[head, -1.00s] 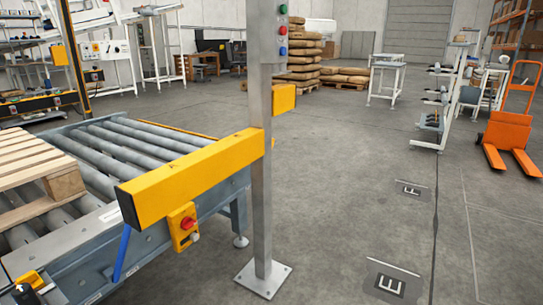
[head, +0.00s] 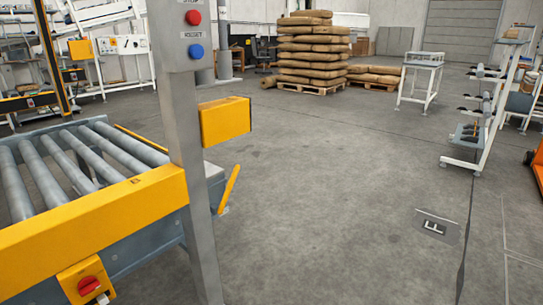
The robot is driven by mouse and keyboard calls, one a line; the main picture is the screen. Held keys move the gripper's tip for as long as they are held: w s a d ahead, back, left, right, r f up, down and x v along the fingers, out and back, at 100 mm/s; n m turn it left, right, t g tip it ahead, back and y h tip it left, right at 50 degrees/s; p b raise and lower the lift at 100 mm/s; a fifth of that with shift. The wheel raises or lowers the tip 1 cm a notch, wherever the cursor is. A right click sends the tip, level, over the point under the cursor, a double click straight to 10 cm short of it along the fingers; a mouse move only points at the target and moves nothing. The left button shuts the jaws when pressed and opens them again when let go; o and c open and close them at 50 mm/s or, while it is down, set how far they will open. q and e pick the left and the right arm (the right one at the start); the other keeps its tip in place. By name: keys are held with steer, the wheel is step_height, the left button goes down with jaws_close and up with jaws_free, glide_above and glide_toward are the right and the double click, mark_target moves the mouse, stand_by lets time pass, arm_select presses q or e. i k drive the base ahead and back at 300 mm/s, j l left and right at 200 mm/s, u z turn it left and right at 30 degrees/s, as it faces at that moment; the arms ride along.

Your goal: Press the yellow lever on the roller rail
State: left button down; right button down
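A slim yellow lever (head: 229,188) sticks up at a tilt, leaning right, just right of the grey post. It stands by the far right end of the roller rail (head: 60,285), and its foot is too small to make out clearly. The rail's grey rollers (head: 75,160) lie behind a thick yellow beam (head: 95,217). Neither of my grippers is in view.
A grey post (head: 184,135) with a red button (head: 193,17), a blue button (head: 196,51) and a yellow box (head: 226,121) stands close in front. A yellow switch box (head: 87,283) hangs under the beam. Open floor (head: 340,200) lies to the right.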

mark_target(235, 173)
steer(key=i+l, duration=0.6)
steer(key=l, duration=0.2)
steer(key=i+l+u, duration=0.1)
steer(key=i+l, duration=0.5)
steer(key=l, duration=0.2)
steer(key=i+l, duration=0.3)
steer(key=l+u, duration=0.05)
steer(key=l, duration=0.05)
